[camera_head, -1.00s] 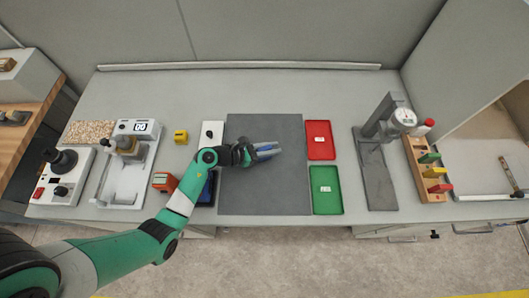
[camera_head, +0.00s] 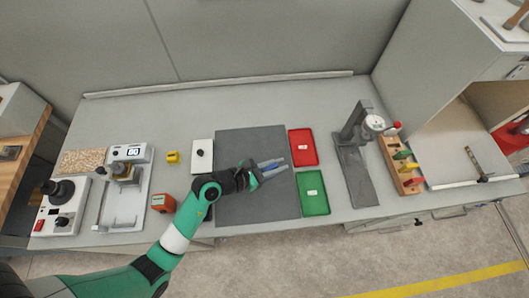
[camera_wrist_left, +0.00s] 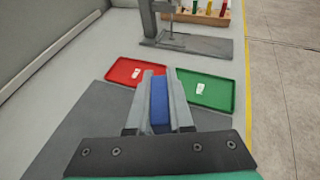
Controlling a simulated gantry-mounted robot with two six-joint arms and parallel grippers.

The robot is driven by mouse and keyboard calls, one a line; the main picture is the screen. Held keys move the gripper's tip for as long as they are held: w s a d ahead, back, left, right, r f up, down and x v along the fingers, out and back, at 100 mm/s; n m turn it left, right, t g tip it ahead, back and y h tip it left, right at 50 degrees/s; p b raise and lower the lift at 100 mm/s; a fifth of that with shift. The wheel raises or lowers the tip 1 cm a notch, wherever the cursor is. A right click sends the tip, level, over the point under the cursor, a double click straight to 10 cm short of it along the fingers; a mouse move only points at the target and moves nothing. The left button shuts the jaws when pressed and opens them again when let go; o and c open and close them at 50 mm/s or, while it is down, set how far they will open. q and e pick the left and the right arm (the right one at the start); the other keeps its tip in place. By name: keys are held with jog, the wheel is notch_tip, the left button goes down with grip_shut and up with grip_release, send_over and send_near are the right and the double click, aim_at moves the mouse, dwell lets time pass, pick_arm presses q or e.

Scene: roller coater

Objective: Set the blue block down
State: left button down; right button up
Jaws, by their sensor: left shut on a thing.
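My left gripper (camera_head: 271,169) is over the dark grey mat (camera_head: 245,143) in the head view, its fingers pointing right toward the trays. It is shut on the blue block (camera_wrist_left: 159,103), which shows between the two fingers in the left wrist view. In the head view only a little blue (camera_head: 272,172) shows between the fingers. I cannot tell how high the block is above the mat. My right gripper is not in view.
A red tray (camera_head: 302,148) and a green tray (camera_head: 313,193) lie right of the mat. A gauge stand (camera_head: 355,170) and a wooden rack (camera_head: 396,165) stand farther right. A white device (camera_head: 202,156), a yellow block (camera_head: 172,157) and an orange box (camera_head: 163,203) are on the left.

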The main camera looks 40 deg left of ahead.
pick_arm(q)
jog(key=d, duration=0.1)
jog(key=d+r, duration=0.1)
jog(key=d, duration=0.1)
jog(key=d+r+p, duration=0.1)
jog(key=d, duration=0.1)
jog(key=shift+s+r, duration=0.1)
jog(key=shift+s, duration=0.25)
